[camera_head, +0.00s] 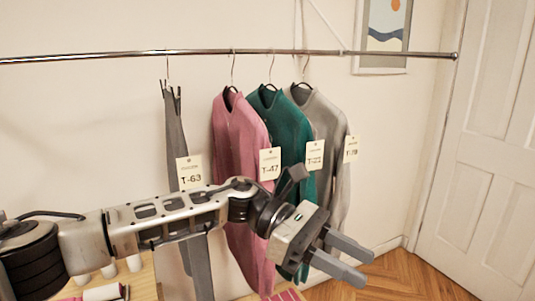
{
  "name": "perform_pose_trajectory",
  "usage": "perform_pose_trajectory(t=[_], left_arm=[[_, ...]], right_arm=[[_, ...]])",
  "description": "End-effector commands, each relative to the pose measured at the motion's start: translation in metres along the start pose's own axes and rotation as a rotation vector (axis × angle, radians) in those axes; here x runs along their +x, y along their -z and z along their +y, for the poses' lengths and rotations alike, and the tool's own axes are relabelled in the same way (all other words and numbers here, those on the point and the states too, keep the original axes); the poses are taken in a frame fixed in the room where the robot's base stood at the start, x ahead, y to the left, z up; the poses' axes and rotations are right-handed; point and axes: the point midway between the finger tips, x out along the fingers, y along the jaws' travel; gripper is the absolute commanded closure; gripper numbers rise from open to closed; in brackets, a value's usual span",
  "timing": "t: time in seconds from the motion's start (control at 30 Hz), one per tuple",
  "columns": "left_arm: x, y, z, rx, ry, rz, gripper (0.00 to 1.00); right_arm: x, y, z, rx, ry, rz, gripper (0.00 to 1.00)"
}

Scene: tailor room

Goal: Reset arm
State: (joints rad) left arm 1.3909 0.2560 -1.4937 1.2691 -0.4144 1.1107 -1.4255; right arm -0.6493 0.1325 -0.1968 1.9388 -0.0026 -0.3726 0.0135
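My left arm reaches in from the left across the lower part of the head view. My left gripper (364,267) is at its end, in front of the hanging clothes and low in the picture. Its two grey fingers point right and down, stand apart, and hold nothing between them. The gripper and arm hide parts of the pink garment (240,140) and the green garment (285,125). My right gripper does not show.
A metal rail (390,53) carries the pink, green and grey (330,120) garments and dark grey trousers (174,130), all tagged. A table (141,284) with white spools shows at lower left. A white door (485,180) stands at right; the wooden floor (405,277) before it is clear.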

Motion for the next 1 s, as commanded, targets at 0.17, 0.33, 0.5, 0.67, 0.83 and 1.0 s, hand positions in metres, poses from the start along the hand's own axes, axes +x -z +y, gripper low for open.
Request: perform_pose_trajectory(t=[0.17, 0.33, 0.5, 0.67, 0.83, 1.0], left_arm=[[0.037, -0.002, 0.004, -0.432, -0.084, -0.457, 0.62], [0.023, 0.015, 0.017, -0.891, -0.148, -0.880, 0.62], [-0.016, 0.074, 0.023, -1.367, -0.193, -1.317, 0.62], [-0.054, 0.169, 0.000, -1.795, -0.228, -1.755, 0.62], [-0.079, 0.280, -0.065, -2.146, -0.275, -2.228, 0.62], [-0.086, 0.359, -0.146, 1.809, 0.257, 2.051, 0.62]], right_arm=[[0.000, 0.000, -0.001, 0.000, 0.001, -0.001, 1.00], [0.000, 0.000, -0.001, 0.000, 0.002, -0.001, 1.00], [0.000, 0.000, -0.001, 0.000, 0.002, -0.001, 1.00], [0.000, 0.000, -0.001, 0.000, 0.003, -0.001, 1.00], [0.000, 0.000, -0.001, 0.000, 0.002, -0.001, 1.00], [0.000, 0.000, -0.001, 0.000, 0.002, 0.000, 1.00]])
